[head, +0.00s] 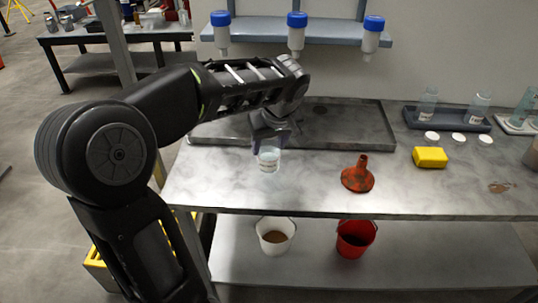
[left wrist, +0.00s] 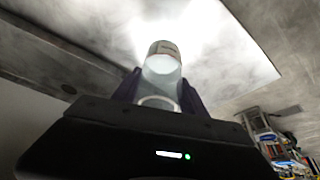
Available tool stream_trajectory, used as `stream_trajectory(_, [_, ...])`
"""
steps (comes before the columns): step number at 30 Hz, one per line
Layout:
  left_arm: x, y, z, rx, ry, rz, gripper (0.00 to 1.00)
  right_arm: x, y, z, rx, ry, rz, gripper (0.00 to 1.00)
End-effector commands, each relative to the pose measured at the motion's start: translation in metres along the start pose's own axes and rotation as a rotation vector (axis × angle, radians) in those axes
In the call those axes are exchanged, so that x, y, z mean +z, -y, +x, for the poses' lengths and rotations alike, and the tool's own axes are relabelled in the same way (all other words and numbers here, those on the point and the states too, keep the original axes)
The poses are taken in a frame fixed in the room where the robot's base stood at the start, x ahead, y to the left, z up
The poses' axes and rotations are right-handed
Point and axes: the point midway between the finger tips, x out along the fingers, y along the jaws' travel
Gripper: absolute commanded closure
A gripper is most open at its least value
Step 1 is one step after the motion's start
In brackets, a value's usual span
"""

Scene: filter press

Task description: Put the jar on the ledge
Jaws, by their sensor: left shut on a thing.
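A small clear jar (head: 268,160) with a pale label is held upright in my left gripper (head: 269,143). The gripper is shut on the jar's upper part, above the front left of the grey worktop (head: 310,180). I cannot tell whether the jar's base touches the worktop. In the left wrist view the jar (left wrist: 163,62) sits between the two dark fingers (left wrist: 160,90). The blue-grey ledge (head: 335,34) runs along the back wall, higher than the jar, with blue-capped bottles mounted along it. My right gripper is not in view.
A shallow grey tray (head: 365,137) lies behind the jar. An orange-red funnel (head: 358,178), a yellow sponge (head: 430,157), white lids (head: 458,138) and a bottle rack (head: 470,124) stand to the right. A white bucket (head: 274,245) and a red bucket (head: 355,247) are on the lower shelf.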

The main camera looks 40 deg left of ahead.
Motion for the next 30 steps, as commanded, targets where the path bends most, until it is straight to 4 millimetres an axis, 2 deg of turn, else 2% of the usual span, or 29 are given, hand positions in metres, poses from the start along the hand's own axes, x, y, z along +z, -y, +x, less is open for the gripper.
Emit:
stream_trajectory(4, [0.004, 0.001, 0.008, -0.002, 0.001, 0.0, 1.0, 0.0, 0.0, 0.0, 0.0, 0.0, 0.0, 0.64])
stream_trajectory(10, [0.013, 0.001, 0.032, -0.002, 0.002, 0.0, 1.0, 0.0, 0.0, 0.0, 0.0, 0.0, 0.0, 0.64])
stream_trajectory(23, [0.016, 0.0, 0.038, 0.001, 0.0, -0.001, 1.0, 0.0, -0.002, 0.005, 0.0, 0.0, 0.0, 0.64])
stream_trajectory(24, [0.016, 0.0, 0.037, 0.001, 0.001, -0.001, 0.48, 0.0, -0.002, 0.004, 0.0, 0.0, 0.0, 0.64])
stream_trajectory(30, [0.015, 0.0, 0.037, 0.0, 0.001, -0.001, 0.32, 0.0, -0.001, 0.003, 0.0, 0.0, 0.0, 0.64])
